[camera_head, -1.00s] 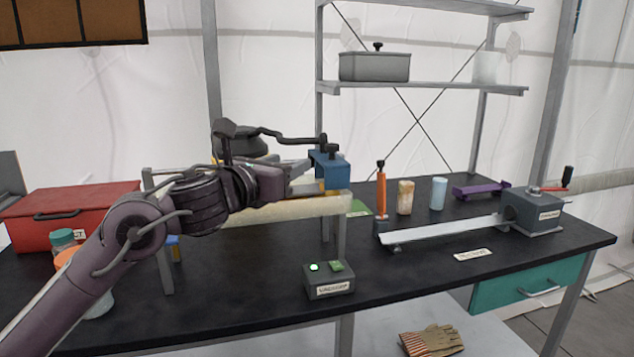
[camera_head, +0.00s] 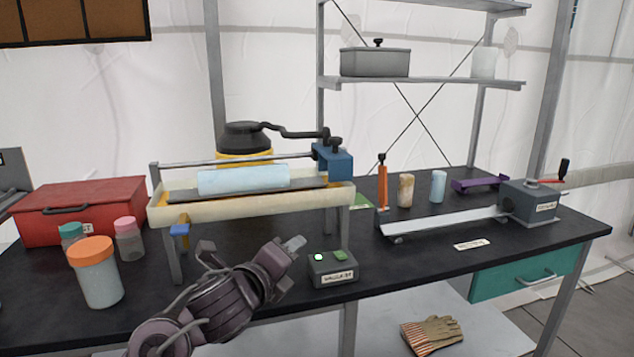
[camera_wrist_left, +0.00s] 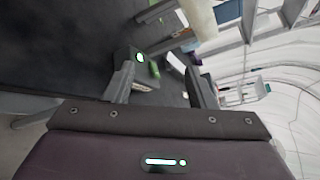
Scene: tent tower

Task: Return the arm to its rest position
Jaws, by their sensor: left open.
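My left gripper (camera_head: 250,252) is at the front of the black table, low in the head view, left of the small grey switch box (camera_head: 332,278) with a lit green light. Its jaws are apart and hold nothing. In the left wrist view the two fingers (camera_wrist_left: 163,85) are spread, with the switch box (camera_wrist_left: 143,62) and table beyond and between them. My left arm comes in from the bottom left. My right gripper is in neither view.
A cream trough (camera_head: 330,197) with a pale blue cylinder (camera_head: 243,180) stands on legs behind my gripper. An orange-lidded jar (camera_head: 100,283) and a red toolbox (camera_head: 85,212) are at left. A metal rail (camera_head: 440,228) lies at right.

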